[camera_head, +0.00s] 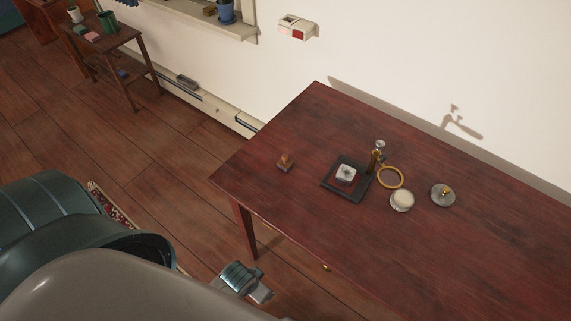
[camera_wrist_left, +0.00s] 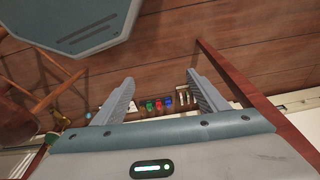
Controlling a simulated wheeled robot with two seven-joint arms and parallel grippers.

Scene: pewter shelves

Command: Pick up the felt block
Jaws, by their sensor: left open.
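No thing is clearly marked as the felt block. Candidates on the dark red table (camera_head: 440,260) are a small brown block (camera_head: 285,163) near its left end and a pale block (camera_head: 346,173) on a black tray with a red pad (camera_head: 330,182). My left gripper shows low in the head view, off the table's near left side, its fingers hard to make out there. In the left wrist view the gripper (camera_wrist_left: 160,78) is open, with nothing between its fingertips. My right gripper is in neither view.
A brass bottle-like piece (camera_head: 377,158), a yellow ring (camera_head: 391,177), a round pale tin (camera_head: 401,200) and a grey disc with a brass knob (camera_head: 443,195) stand right of the tray. The table's near part is clear. A wall runs behind; a side table (camera_head: 112,38) stands far left.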

